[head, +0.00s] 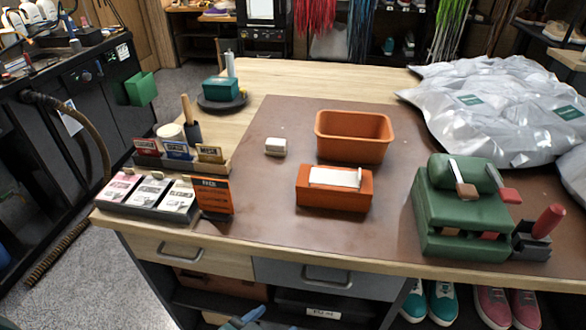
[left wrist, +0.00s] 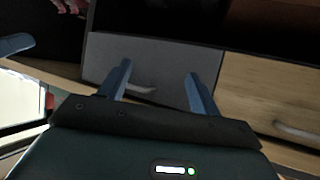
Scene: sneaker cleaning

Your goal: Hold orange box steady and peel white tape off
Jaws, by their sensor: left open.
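The orange box (head: 312,196) sits on the brown mat, near the front middle of the table in the head view. A strip of white tape (head: 335,178) lies across its top, with its right end curled up. My left gripper (left wrist: 160,85) shows in the left wrist view with its two blue fingers apart and nothing between them. It faces the grey drawer front. Blue parts at the head view's bottom edge look like this gripper, below the tabletop and apart from the box. My right gripper is not clearly seen in either view.
An empty orange bin (head: 354,137) stands just behind the box. A small white block (head: 276,147) lies left of it. A green case (head: 465,210) stands at right, silver bags (head: 490,110) behind it. Card holders (head: 150,195) and an orange sign (head: 212,196) stand at left.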

